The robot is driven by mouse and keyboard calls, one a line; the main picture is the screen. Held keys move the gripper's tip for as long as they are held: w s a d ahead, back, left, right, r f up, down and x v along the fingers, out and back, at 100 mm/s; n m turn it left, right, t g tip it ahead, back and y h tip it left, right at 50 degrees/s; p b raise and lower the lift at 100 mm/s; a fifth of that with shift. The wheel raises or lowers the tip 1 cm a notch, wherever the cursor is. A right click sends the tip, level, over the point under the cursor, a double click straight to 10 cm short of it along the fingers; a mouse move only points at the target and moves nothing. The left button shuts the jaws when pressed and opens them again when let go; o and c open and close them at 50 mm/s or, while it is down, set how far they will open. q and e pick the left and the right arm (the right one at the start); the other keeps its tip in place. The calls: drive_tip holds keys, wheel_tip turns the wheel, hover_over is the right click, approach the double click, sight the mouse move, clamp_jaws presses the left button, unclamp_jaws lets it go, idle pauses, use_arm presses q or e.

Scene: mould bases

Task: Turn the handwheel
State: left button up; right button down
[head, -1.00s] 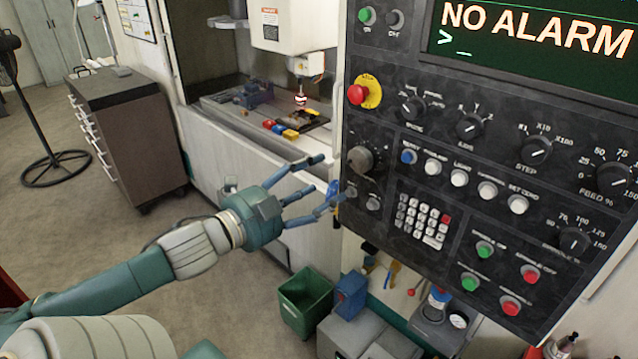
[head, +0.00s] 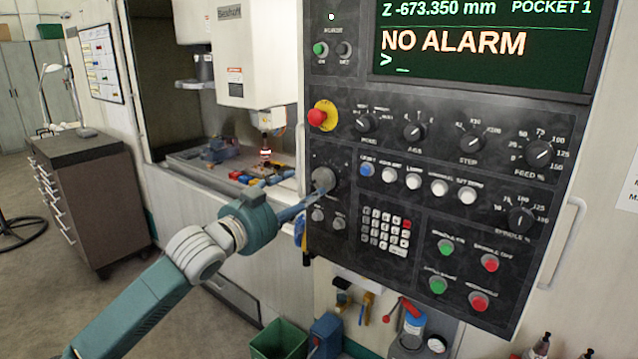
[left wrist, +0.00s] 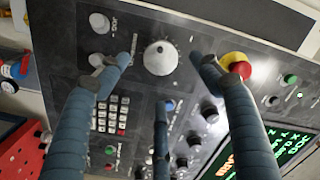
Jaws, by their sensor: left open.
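The handwheel (head: 325,176) is a round grey knob on the dark control panel (head: 345,262), at the panel's left side below the red emergency button. In the left wrist view the handwheel (left wrist: 160,58) faces me at the upper middle, with a pale cap and small marks around it. My left gripper (head: 312,197) is open and empty, its blue-grey fingers reaching toward the handwheel. In the left wrist view two fingers stand to either side of the wheel and the third is below it. I cannot tell whether any finger touches it. My right gripper is not in view.
The red emergency button (head: 322,116) sits just above the handwheel, close to one finger in the left wrist view. Small knobs (head: 318,214) and a keypad (head: 385,232) lie below. A green bin (head: 278,340) stands under the panel. A drawer cabinet (head: 85,195) stands left.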

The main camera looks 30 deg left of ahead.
sight(322, 180)
use_arm(q)
drive_tip(key=w, duration=0.1)
drive_tip(key=w+p, duration=0.1)
drive_tip(key=w, duration=0.1)
drive_tip(key=shift+d+r, duration=0.1)
drive_tip(key=shift+r, duration=0.3)
drive_tip(key=w+p, duration=0.2)
drive_tip(key=w, duration=0.1)
drive_tip(key=shift+w+f, duration=0.15)
drive_tip(key=shift+w, duration=0.2)
drive_tip(key=shift+w+f, duration=0.1)
drive_tip(key=shift+w, duration=0.3)
drive_tip(key=shift+w+d, duration=0.1)
drive_tip(key=shift+w, duration=0.1)
drive_tip(key=shift+f, duration=0.1)
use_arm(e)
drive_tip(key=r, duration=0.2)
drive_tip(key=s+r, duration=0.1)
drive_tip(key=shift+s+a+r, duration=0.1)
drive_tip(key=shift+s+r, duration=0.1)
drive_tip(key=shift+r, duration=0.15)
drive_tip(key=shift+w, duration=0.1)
use_arm(q)
drive_tip(key=shift+c, duration=1)
drive_tip(key=c, duration=0.9)
drive_tip(key=shift+c, duration=0.2)
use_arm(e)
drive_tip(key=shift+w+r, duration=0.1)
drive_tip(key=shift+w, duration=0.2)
